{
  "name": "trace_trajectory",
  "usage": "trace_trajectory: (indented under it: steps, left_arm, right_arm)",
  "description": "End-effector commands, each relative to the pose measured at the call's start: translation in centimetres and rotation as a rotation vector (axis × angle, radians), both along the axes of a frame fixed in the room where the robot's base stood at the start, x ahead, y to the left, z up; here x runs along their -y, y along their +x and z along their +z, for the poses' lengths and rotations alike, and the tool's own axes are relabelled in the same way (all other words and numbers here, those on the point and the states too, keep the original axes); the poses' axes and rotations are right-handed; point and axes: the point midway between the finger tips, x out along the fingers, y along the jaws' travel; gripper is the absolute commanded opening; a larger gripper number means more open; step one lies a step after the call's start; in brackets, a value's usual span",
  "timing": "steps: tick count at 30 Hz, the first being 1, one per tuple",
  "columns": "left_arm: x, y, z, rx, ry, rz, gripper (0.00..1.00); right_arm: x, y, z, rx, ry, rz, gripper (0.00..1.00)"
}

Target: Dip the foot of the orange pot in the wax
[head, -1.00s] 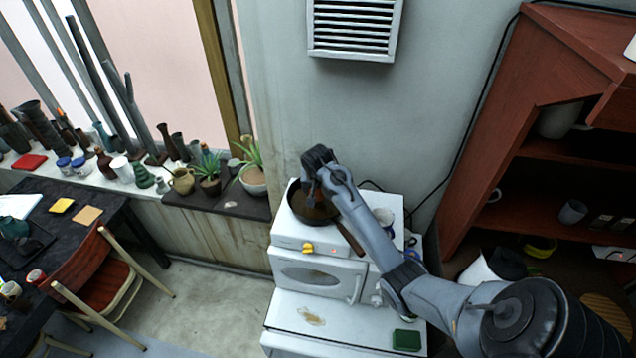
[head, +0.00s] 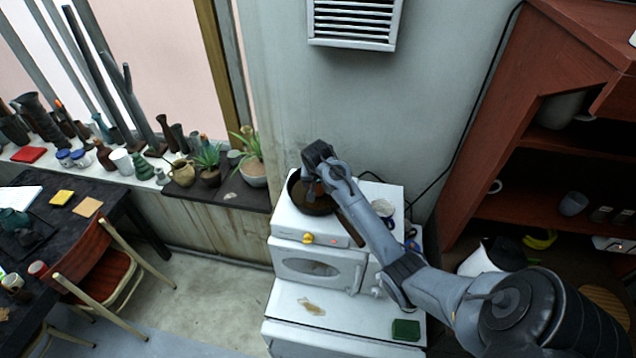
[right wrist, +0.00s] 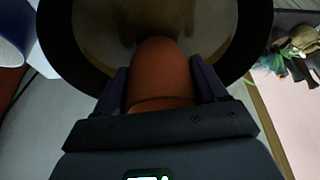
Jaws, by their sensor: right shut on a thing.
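My right gripper (right wrist: 160,92) is shut on the orange pot (right wrist: 160,75), which shows between its two dark fingers in the right wrist view. The pot is over the dark pan (right wrist: 62,55), with brownish wax (right wrist: 100,25) in its bottom. I cannot tell whether the pot's foot touches the wax. In the head view the right gripper (head: 315,188) points down into the pan (head: 296,200), and the pot is mostly hidden by the gripper. My left gripper is not in view.
The pan stands on a white hotplate (head: 285,222) with a yellow knob, on top of a small white oven (head: 310,268). A white-and-blue cup (head: 384,208) is at its right. Potted plants (head: 208,165) stand on the sill to the left. A red shelf (head: 490,120) is at the right.

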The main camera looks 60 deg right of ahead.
Motion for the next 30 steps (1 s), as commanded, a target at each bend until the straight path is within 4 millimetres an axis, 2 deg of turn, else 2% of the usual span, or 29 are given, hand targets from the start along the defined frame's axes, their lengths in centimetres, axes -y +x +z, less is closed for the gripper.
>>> trace_trajectory:
  steps: [30]
  left_arm:
    - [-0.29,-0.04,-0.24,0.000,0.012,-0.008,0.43]
  right_arm:
    - [-0.01,0.01,-0.78,0.000,0.000,0.000,0.39]
